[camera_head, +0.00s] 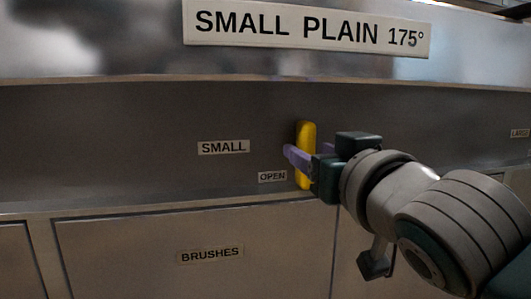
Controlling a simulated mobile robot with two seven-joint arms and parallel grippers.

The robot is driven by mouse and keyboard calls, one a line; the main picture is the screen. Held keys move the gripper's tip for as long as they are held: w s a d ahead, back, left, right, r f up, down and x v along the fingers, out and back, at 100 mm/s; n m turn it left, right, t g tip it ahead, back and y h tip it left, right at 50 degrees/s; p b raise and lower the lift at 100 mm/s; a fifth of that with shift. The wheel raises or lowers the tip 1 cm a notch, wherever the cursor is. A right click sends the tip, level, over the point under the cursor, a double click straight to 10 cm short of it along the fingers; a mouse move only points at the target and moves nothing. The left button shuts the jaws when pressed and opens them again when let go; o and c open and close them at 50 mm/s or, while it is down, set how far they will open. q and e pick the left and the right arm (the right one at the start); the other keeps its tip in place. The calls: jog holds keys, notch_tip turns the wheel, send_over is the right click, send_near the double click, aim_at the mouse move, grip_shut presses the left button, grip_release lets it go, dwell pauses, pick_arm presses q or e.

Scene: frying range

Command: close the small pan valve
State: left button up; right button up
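The small pan valve shows as a yellow handle (305,133), standing upright on the dark panel to the right of a "SMALL" label (222,147). An "OPEN" label (272,176) is just left of its lower end. My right gripper (308,156) reaches in from the right and is at the middle of the handle. One purple finger crosses in front of the handle, and part of another shows just right of it. Whether the fingers press on the handle is not clear. The valve body behind the handle is hidden. My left gripper is not in view.
A "SMALL PLAIN 175°" sign (308,30) is on the metal front above. A "BRUSHES" drawer front (130,250) lies below the panel ledge. Another label (520,132) is at the far right.

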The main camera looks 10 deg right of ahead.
grip_shut()
dwell(0.3)
jog(key=shift+a+r+n+p, duration=0.1)
jog(key=shift+r+n+p, duration=0.05)
jog(key=shift+n+p, duration=1.15)
jog(key=n+p, duration=0.2)
jog(key=n, duration=0.1)
jog(key=shift+a+n, duration=0.15)
jog(key=shift+n, duration=0.15)
jog(key=shift+a+f+n+p, duration=0.1)
jog(key=shift+f+n+p, duration=0.15)
jog(key=shift+n, duration=1.7)
jog(key=shift+a+f+n+p, duration=0.15)
jog(key=shift+n+p, duration=0.25)
jog(key=shift+n, duration=1.5)
jog(key=shift+f+n+p, duration=0.25)
jog(key=shift+n+p, duration=0.05)
jog(key=shift+n, duration=1.65)
